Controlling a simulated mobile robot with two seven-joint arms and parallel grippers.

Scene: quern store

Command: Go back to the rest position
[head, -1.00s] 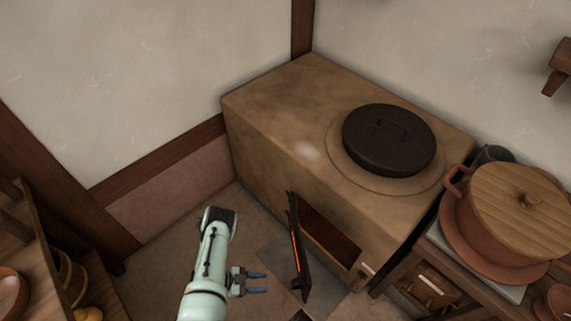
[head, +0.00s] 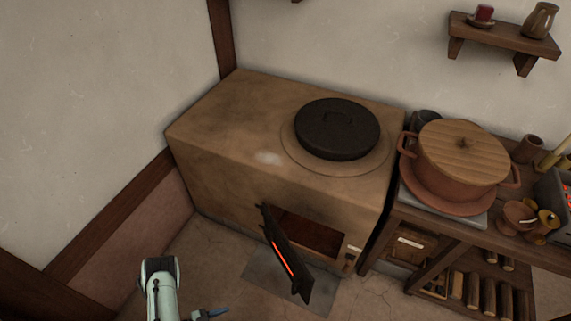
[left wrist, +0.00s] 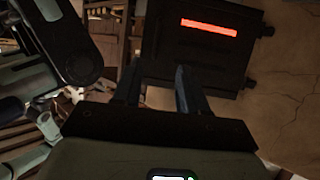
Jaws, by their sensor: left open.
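My left gripper (head: 212,314) is at the bottom of the head view, in front of the clay stove (head: 215,125). In the left wrist view its two fingers (left wrist: 157,88) are apart with nothing between them. The stove's dark fire door (head: 287,255) hangs open, with a glowing orange slot. The door also shows just beyond the fingertips in the left wrist view (left wrist: 200,60); I cannot tell how wide the gap is. My right gripper is not in view.
A black lid (head: 337,130) lies on the stove top. A lidded clay pot (head: 455,165) stands on the wooden bench (head: 420,222) at the right, with firewood (head: 473,292) below. A wall shelf (head: 505,38) holds a jug. The floor left of the open door is clear.

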